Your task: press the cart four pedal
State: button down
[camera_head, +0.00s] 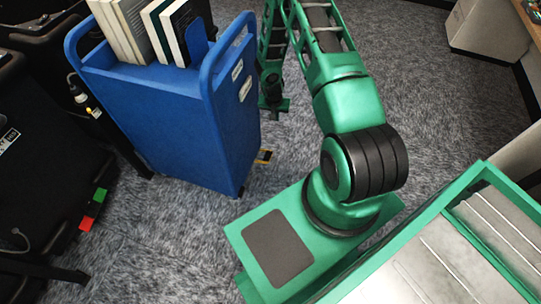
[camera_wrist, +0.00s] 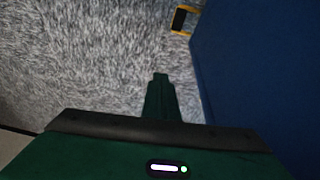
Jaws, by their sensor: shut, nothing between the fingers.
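A blue book cart (camera_head: 165,110) stands left of centre in the head view, and its side fills the right of the wrist view (camera_wrist: 255,70). Labels are on its end, but I cannot read a number. A yellow-edged black pedal (camera_head: 264,157) sticks out near the floor at the cart's right side. It also shows at the top of the wrist view (camera_wrist: 182,19). My green gripper (camera_head: 272,102) is beside the cart's far right edge, low toward the carpet. In the wrist view its fingers (camera_wrist: 160,78) are shut and empty, apart from the pedal.
Books (camera_head: 150,28) stand in the cart's top. Dark equipment with green (camera_head: 99,195) and red (camera_head: 86,223) blocks is at the left. A green-framed tray (camera_head: 450,245) is at the lower right. Grey carpet (camera_head: 430,100) is clear right of my arm.

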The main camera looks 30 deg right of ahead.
jog(key=s+a+f, duration=0.1)
jog(key=a+f, duration=0.1)
jog(key=f, duration=0.5)
jog(key=s+a+f+m, duration=0.1)
jog(key=s+a+f, duration=0.1)
jog(key=f, duration=0.6)
jog(key=shift+s+a+t+y, duration=0.25)
jog(key=shift+a+t+y, duration=0.05)
jog(key=shift+a, duration=0.05)
jog(key=shift+f, duration=0.15)
send_over(270, 158)
notch_tip(270, 158, down, 12)
jog(key=shift+f, duration=0.7)
jog(key=shift+d, duration=0.1)
